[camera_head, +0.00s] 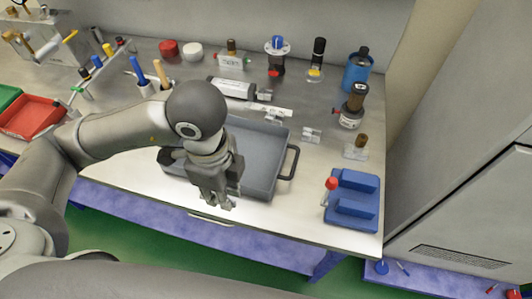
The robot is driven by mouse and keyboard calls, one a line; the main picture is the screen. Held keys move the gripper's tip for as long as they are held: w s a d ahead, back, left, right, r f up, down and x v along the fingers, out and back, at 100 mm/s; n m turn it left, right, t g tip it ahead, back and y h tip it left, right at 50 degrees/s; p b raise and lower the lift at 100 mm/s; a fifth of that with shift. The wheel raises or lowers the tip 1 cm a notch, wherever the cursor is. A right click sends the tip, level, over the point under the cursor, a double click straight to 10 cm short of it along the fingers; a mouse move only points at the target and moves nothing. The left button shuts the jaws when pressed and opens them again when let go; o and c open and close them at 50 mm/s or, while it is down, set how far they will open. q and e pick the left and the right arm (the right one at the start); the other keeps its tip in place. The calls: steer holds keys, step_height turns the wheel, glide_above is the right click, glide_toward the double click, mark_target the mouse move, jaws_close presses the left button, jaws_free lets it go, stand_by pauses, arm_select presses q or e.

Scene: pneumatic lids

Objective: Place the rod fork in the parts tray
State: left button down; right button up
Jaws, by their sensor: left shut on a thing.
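The parts tray looks to be the grey shallow tray with dark handles (262,170) on the front part of the steel bench. My left gripper (222,203) points down over the tray's front left part, close to its front wall. Its fingers are shut on a small grey metal piece, most likely the rod fork; the fingers hide most of it, and its outline is hard to tell from the fingertips. My left arm covers the tray's left side. I cannot tell whether the held piece touches the tray. My right gripper is not in view.
A grey cylinder (231,88) and small metal fittings (311,135) lie behind and right of the tray. A blue block holder (352,200) stands at the front right. Valves and a blue canister (357,72) line the back. A red bin (30,117) is at far left.

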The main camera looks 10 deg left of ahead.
arm_select(q)
steer(key=w+d+f, duration=0.1)
steer(key=w+f, duration=0.2)
steer(key=w, duration=0.4)
glide_above(255, 174)
steer(key=s, duration=0.1)
step_height(255, 174, down, 6)
steer(key=shift+a+p, duration=0.1)
steer(key=shift+p, duration=0.35)
steer(key=shift+w+f, duration=0.35)
steer(key=shift+f, duration=0.1)
step_height(255, 174, down, 3)
steer(key=shift+r+p, duration=0.1)
steer(key=shift+p, duration=0.9)
steer(key=shift+f, duration=0.3)
steer(key=c, duration=1.1)
jaws_free()
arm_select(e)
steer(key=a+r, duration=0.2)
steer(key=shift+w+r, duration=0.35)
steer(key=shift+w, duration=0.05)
